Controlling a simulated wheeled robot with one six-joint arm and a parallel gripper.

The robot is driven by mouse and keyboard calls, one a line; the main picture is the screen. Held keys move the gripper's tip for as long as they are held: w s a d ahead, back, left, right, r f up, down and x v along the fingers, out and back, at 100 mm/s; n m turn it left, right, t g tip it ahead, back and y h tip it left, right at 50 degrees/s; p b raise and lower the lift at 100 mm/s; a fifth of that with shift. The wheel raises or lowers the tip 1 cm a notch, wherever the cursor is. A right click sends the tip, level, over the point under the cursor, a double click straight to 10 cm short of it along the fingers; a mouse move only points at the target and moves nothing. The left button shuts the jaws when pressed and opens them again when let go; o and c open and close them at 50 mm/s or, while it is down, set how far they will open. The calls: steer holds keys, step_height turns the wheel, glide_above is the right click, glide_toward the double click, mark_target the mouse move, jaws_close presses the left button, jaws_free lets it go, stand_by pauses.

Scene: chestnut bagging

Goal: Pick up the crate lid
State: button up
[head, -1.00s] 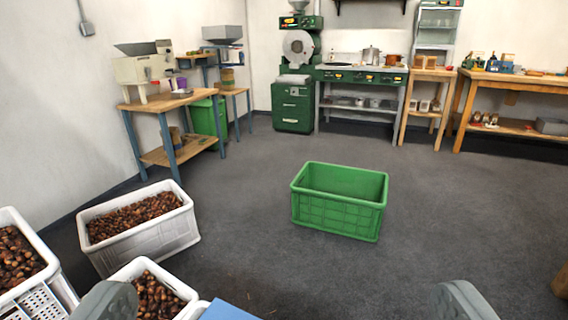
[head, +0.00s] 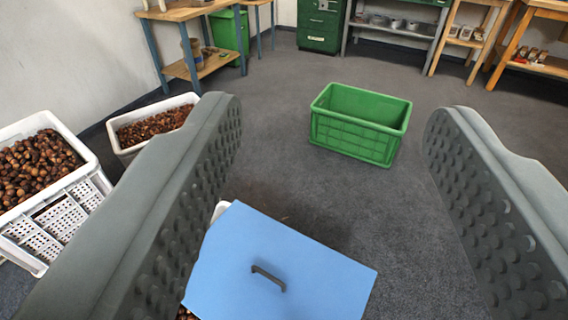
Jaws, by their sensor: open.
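The crate lid (head: 300,262) is a flat blue panel with a dark bar handle (head: 268,278) in its middle. It lies at the bottom centre of the head view, over a white crate (head: 220,210) of which only a corner and a few chestnuts show. The lid's lower edge is cut off by the frame. My gripper (head: 330,130) is open and empty, with its two grey studded fingers wide apart on either side of the view. The lid's handle shows between the fingers, and the left finger hides part of the scene behind it.
An empty green crate (head: 361,142) stands on the dark floor beyond the lid. White crates of chestnuts stand at left, one near (head: 75,185) and one farther back (head: 125,155). Wooden benches (head: 190,65) and a green cabinet line the far side. The floor around the green crate is clear.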

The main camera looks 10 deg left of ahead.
steer(key=shift+c, duration=1.3)
steer(key=w+f+m+g+y, duration=0.1)
steer(key=w+f+m+g, duration=0.9)
steer(key=w+f, duration=1.35)
steer(key=m+g+y, duration=0.4)
steer(key=m+g, duration=0.3)
steer(key=m, duration=0.7)
glide_above(268, 274)
steer(key=d, duration=0.6)
step_height(268, 274, down, 38)
steer(key=x, duration=1.1)
steer(key=shift+s+a+f, duration=0.1)
steer(key=shift+s+f, duration=0.15)
steer(key=shift+s, duration=0.15)
steer(key=shift+d+x, duration=0.2)
steer(key=shift+x, duration=1.15)
steer(key=shift+d+x, duration=0.15)
steer(key=shift+x, duration=1.2)
steer(key=shift+w+f, duration=0.1)
steer(key=shift+w, duration=0.05)
